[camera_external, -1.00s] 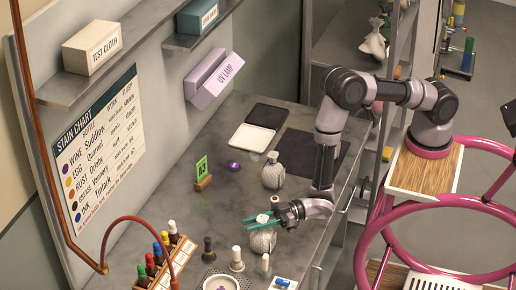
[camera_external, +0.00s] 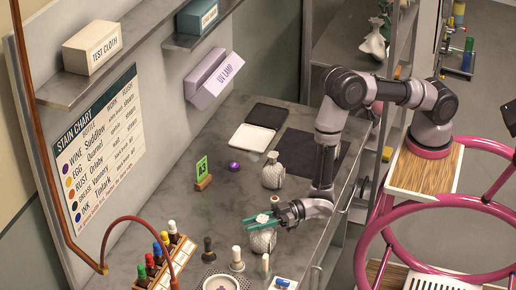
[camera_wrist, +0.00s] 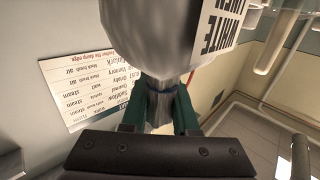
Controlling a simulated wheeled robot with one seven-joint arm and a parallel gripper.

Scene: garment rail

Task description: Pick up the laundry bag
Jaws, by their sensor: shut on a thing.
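A green card stand (camera_external: 202,175), a purple round object (camera_external: 234,166) and a bottle rack (camera_external: 165,262) are to the left. A dark bottle (camera_external: 208,247) and a white bottle (camera_external: 237,258) stand in front.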

